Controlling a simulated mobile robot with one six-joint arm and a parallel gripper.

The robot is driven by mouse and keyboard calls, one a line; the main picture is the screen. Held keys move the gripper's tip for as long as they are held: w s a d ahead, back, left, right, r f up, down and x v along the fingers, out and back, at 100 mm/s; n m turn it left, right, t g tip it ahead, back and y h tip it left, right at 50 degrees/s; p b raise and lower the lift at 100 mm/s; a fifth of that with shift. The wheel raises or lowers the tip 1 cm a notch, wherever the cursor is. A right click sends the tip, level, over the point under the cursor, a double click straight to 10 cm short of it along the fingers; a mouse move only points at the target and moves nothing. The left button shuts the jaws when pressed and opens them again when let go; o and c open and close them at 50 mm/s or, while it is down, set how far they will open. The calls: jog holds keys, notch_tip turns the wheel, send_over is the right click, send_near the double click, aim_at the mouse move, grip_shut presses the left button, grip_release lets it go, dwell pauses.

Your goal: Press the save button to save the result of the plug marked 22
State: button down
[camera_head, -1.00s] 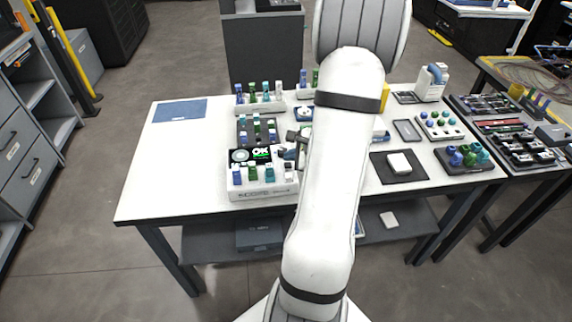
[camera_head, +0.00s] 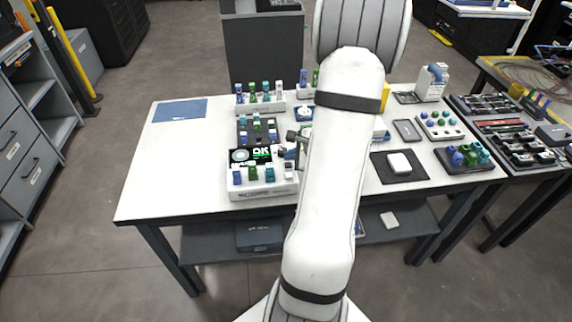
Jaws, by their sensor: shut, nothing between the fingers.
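The splicer (camera_head: 262,194) is a white box near the front left of the table, with a dark screen (camera_head: 250,156) showing a green "OK". Several blue, green and teal plugs stand in a row on its front. The number 22 and the save button are too small to make out. My gripper (camera_head: 289,163) is shut and empty, over the right end of the splicer beside the screen. My white arm hides much of it, and I cannot tell whether its tips touch the splicer.
A dark tray (camera_head: 240,127) with small plugs sits behind the screen, and a white rack (camera_head: 260,107) of plugs behind that. A blue mat (camera_head: 180,111) lies at the back left. To the right are a black pad (camera_head: 412,176) and more plug trays. The table's left side is clear.

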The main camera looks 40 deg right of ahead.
aim_at(292, 166)
jog(key=shift+f, duration=0.2)
jog(key=shift+s+f+b, duration=0.1)
jog(key=shift+f+b, duration=0.15)
jog(key=shift+b, duration=0.4)
jog(key=shift+f+b, duration=0.4)
jog(key=shift+b, duration=0.2)
dwell(0.3)
jog(key=shift+r, duration=0.15)
jog(key=shift+r+p, duration=0.5)
jog(key=shift+r, duration=0.25)
notch_tip(292, 166, up, 5)
jog(key=p, duration=0.3)
dwell(0.4)
dwell(0.7)
